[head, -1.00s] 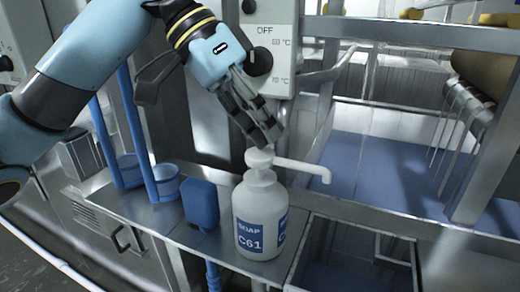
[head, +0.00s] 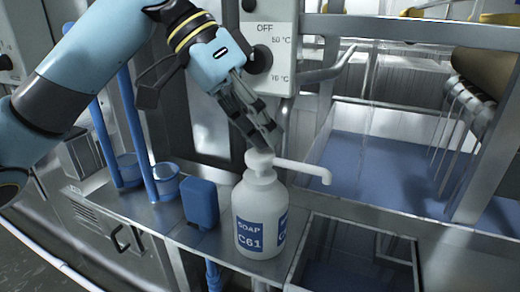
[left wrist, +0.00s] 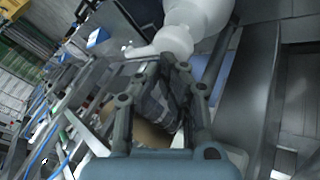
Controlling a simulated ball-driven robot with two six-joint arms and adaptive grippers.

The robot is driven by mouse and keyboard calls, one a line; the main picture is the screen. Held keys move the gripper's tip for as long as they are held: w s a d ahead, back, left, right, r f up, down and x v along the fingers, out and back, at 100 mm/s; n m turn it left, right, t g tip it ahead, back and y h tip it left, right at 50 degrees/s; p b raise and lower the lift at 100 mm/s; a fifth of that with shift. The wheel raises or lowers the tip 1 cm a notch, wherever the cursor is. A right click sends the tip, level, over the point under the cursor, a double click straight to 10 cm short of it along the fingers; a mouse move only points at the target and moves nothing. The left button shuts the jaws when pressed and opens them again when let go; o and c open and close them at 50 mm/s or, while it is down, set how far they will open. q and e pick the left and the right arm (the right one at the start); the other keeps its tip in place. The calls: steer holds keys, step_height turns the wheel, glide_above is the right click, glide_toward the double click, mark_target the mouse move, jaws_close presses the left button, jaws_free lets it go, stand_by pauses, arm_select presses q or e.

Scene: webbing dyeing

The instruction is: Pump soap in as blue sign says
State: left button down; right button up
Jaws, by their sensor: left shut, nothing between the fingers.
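A white soap pump bottle (head: 258,214) with a blue label reading SOAP C61 stands upright on the metal ledge. Its pump head (head: 260,160) has a long spout (head: 305,170) pointing right, toward the bath of blue liquid. My left gripper (head: 268,146) is shut and empty, its fingertips just above the pump head; I cannot tell if they touch. In the left wrist view the bottle (left wrist: 195,20) shows beyond the shut fingers, with its spout to the left. No blue sign is clearly readable apart from the bottle's label. My right gripper is not in view.
A metal-framed bath (head: 380,160) holds blue liquid at the right. A small metal basin (head: 350,262) lies right of the bottle. Blue long-handled dippers (head: 165,180) and a blue block (head: 200,203) stand left of it. A control panel with a knob (head: 262,60) is behind.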

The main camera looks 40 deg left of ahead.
arm_select(q)
steer(key=shift+f, duration=0.6)
stand_by(0.3)
steer(key=shift+r, duration=0.1)
steer(key=shift+r+p, duration=0.8)
steer(key=shift+r, duration=0.05)
steer(key=shift+r+p, duration=0.5)
steer(key=shift+p, duration=0.1)
step_height(320, 180, up, 5)
steer(key=p, duration=0.5)
steer(key=shift+p, duration=0.35)
steer(key=shift+s+f, duration=0.1)
